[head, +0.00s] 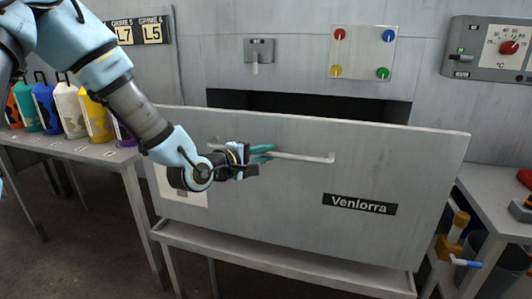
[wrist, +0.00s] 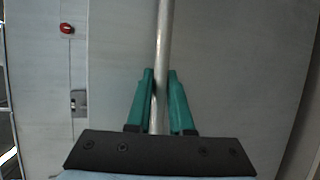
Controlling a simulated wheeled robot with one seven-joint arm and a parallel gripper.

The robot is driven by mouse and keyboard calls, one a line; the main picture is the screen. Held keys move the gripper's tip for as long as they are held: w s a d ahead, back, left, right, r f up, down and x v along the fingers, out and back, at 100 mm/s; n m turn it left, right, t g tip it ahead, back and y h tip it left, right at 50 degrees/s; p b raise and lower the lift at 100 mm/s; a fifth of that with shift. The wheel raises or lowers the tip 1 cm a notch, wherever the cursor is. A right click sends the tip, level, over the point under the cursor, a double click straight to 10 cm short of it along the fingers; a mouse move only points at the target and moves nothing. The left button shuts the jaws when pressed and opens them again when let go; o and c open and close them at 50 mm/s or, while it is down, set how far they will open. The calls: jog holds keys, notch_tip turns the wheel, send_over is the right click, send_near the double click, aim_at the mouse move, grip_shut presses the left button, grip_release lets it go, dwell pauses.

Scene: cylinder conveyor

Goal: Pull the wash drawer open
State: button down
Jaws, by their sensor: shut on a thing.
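The wash drawer has a wide grey front (head: 420,165) with a "Venlorra" label and a long light bar handle (head: 305,157). A dark opening (head: 310,105) shows behind its top edge, so the front stands out from the wall; how far is hard to judge. My gripper (head: 264,152) reaches in from the left and is shut on the handle, left of its middle. In the wrist view the teal fingers (wrist: 161,75) lie on both sides of the handle bar (wrist: 163,35). The inside of the drawer is hidden.
A bench (head: 75,150) with several coloured containers stands at left. A button panel (head: 363,53), a lever switch (head: 258,50) and a temperature dial (head: 508,47) are on the wall. Yellow pipework (head: 452,235) and a side table (head: 490,195) stand close at right.

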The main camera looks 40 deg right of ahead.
jog(key=c, duration=0.8)
grip_release()
jog(key=b+v, duration=0.5)
jog(key=v, duration=0.5)
jog(key=shift+a, duration=0.4)
jog(key=shift+r, duration=0.1)
